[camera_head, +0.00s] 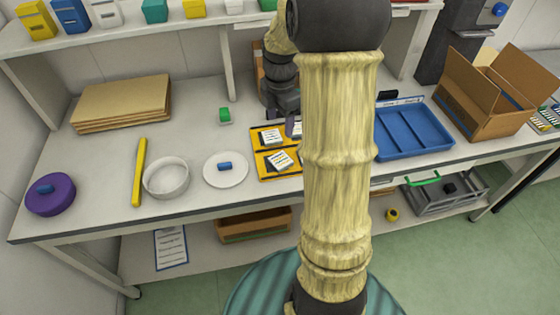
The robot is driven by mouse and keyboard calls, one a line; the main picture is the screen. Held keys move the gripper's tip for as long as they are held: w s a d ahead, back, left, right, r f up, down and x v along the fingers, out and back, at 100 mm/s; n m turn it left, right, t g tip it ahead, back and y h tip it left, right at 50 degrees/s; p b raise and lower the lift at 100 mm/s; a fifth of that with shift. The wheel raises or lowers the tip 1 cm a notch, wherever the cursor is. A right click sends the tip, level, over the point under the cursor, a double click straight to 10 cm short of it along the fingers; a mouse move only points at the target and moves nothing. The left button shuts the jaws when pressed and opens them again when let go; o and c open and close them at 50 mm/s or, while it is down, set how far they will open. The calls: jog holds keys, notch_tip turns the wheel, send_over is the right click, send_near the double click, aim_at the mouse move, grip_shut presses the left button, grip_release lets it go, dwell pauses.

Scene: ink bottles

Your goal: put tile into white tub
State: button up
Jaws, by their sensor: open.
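The white tub (166,190) is a round open bowl near the front of the bench, left of centre. A yellow tray (262,171) with dark parts lies right of it. White tiles with dark print lie on this tray: one at the back (270,136) and one turned askew in front (279,160). A third white piece shows at the tray's right, partly hidden by my arm. My gripper (291,128) points down over the back right of the tray, partly behind my arm. It is open; I see nothing held.
A white plate (238,174) with a blue piece (224,166) lies between tub and tray. A yellow bar (139,172) and purple round container (50,199) lie left. A green item (224,115) stands behind the plate. A blue tray (425,146) and open cardboard box (475,112) stand right.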

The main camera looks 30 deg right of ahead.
send_over(281, 159)
jog(key=f, duration=1)
jog(key=shift+s+a, duration=0.1)
jog(key=shift+a, duration=0.1)
jog(key=shift+f+p, duration=0.4)
jog(key=shift+f, duration=2.25)
jog(key=c, duration=0.8)
jog(key=shift+o, duration=0.2)
jog(key=shift+d+r, duration=0.1)
jog(key=shift+r, duration=0.05)
notch_tip(281, 159, up, 10)
